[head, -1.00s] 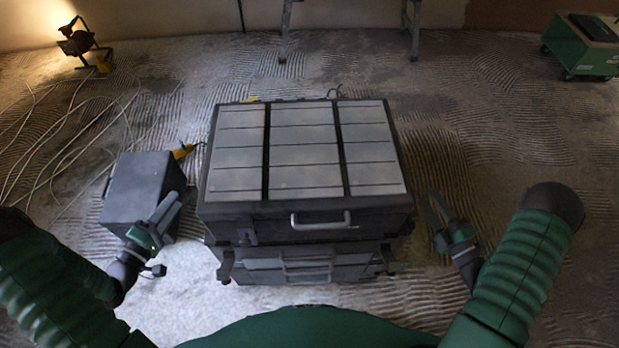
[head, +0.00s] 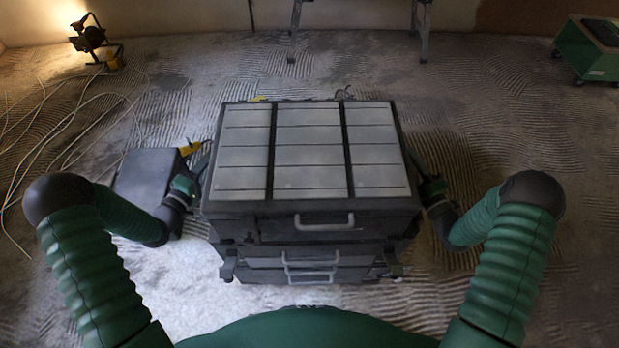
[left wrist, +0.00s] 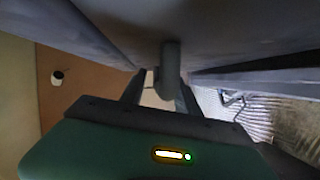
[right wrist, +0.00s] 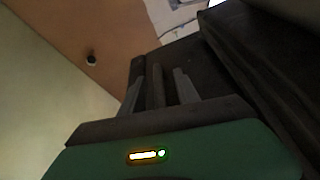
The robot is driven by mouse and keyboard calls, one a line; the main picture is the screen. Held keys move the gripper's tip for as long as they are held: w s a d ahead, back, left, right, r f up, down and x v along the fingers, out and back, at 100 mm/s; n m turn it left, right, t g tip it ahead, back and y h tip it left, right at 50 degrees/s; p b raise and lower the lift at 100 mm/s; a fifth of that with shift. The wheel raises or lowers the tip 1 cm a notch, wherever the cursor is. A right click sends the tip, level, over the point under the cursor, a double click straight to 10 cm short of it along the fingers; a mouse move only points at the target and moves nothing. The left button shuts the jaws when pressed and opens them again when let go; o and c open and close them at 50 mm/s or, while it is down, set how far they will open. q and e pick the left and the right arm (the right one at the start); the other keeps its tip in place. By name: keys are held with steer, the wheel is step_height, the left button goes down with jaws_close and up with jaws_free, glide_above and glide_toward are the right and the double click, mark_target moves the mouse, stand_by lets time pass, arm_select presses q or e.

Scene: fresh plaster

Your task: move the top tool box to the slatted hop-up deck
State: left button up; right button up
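The top tool box (head: 325,222) is dark with a pale panelled lid and a front handle. It sits level on other tool boxes (head: 300,262). My left gripper (head: 200,172) is at its left side; in the left wrist view its fingers (left wrist: 160,92) stand open on either side of a round grey bar (left wrist: 170,65). My right gripper (head: 418,170) is at the right side; in the right wrist view its fingers (right wrist: 160,88) stand apart around a thin bar (right wrist: 157,84). The hop-up deck is not clearly seen; metal legs (head: 295,30) stand at the back, their top out of frame.
A dark grey box (head: 146,178) lies on the floor left of the stack, close to my left arm. A work lamp (head: 92,38) and loose cables (head: 62,130) are at the back left. A green wheeled case (head: 590,48) is at the back right. The floor behind the stack is mostly clear.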

arm_select(q)
steer(key=shift+c, duration=0.5)
arm_select(e)
steer(key=shift+c, duration=0.5)
arm_select(q)
steer(key=c, duration=0.7)
arm_select(e)
steer(key=c, duration=0.7)
arm_select(q)
jaws_close()
arm_select(e)
jaws_close()
arm_select(q)
steer(key=shift+s+f, duration=0.1)
arm_select(e)
steer(key=shift+s+f, duration=0.1)
steer(key=shift+f, duration=0.1)
